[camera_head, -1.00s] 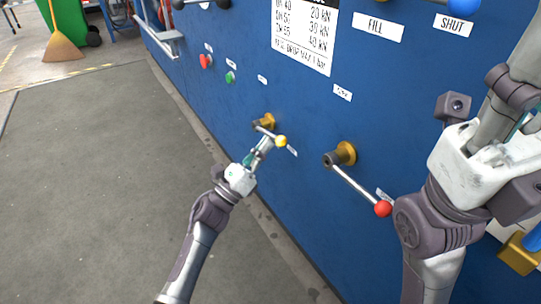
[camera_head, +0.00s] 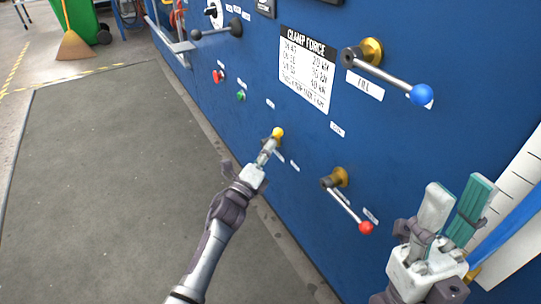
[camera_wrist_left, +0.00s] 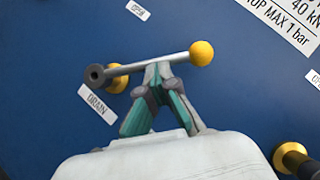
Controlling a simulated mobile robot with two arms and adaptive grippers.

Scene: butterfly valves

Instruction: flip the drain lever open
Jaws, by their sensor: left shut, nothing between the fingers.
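The drain lever is a metal rod with a yellow ball (camera_head: 278,132) on a brass fitting in the blue panel. In the left wrist view the rod (camera_wrist_left: 140,68) runs from its dark hub at left to the yellow ball (camera_wrist_left: 201,53) at right, tilted slightly up. The DRAIN label (camera_wrist_left: 98,104) is below the hub. My left gripper (camera_head: 268,146) is shut; its fingertips (camera_wrist_left: 157,70) meet the rod's lower side in that view, near the ball, without gripping it. In the head view it hides much of the lever. My right gripper (camera_head: 460,190) is open and empty.
A blue-ball lever (camera_head: 421,95) with a FILL label is at upper right. A red-ball lever (camera_head: 366,227) is right of the drain lever. Red (camera_head: 218,76) and green (camera_head: 240,96) buttons are up-left. The floor (camera_head: 110,200) left of the panel is clear.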

